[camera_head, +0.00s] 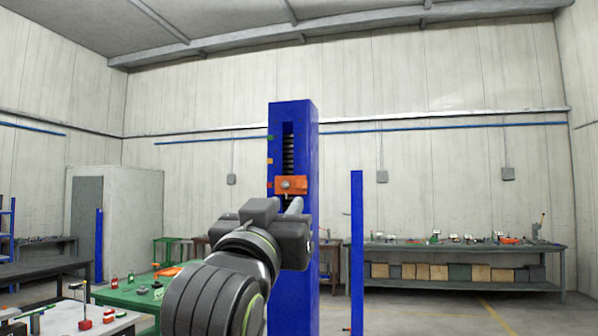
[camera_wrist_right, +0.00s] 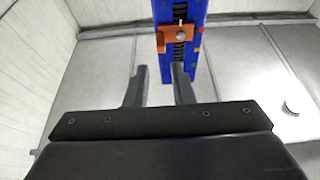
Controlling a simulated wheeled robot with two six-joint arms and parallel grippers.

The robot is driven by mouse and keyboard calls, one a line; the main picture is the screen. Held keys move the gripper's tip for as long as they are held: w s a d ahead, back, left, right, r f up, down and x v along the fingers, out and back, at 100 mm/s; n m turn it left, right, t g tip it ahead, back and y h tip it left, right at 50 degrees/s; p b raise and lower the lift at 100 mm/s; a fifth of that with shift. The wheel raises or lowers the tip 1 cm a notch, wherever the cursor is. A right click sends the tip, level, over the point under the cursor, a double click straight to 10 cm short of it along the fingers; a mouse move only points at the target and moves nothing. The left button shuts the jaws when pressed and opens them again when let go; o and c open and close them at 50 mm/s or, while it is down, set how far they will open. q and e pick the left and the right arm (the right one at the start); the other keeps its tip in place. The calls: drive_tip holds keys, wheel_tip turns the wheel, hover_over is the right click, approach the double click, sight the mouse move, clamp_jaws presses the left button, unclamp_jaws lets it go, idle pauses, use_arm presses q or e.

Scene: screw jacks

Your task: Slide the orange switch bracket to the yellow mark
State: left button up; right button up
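The orange switch bracket (camera_head: 291,185) sits across the slotted front of a blue column (camera_head: 308,240), with a round knob on its face. It also shows in the right wrist view (camera_wrist_right: 164,41). Small coloured marks run along the column's left edge: a green one on top, a yellow-orange mark (camera_head: 270,161) below it and above the bracket, and a reddish one at bracket height. My right gripper (camera_wrist_right: 157,68) is open and empty, its two fingers apart and pointing at the column, short of the bracket. In the head view its hand (camera_head: 265,215) is just below the bracket. My left gripper is out of view.
A dark threaded screw (camera_head: 288,155) shows in the slot above the bracket. A thin blue post (camera_head: 357,250) stands right of the column. A green table (camera_head: 125,296) is at lower left, and a long workbench (camera_head: 460,250) with tools stands along the back wall.

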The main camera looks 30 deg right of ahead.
sight(299, 186)
drive_tip(key=p+x, duration=0.4)
drive_tip(key=x, duration=0.4)
drive_tip(key=shift+r+p, duration=0.15)
drive_tip(key=shift+p, duration=0.15)
drive_tip(key=shift+w+d+r, duration=0.15)
drive_tip(key=shift+w+d, duration=0.2)
drive_tip(key=shift+w, duration=0.05)
clamp_jaws()
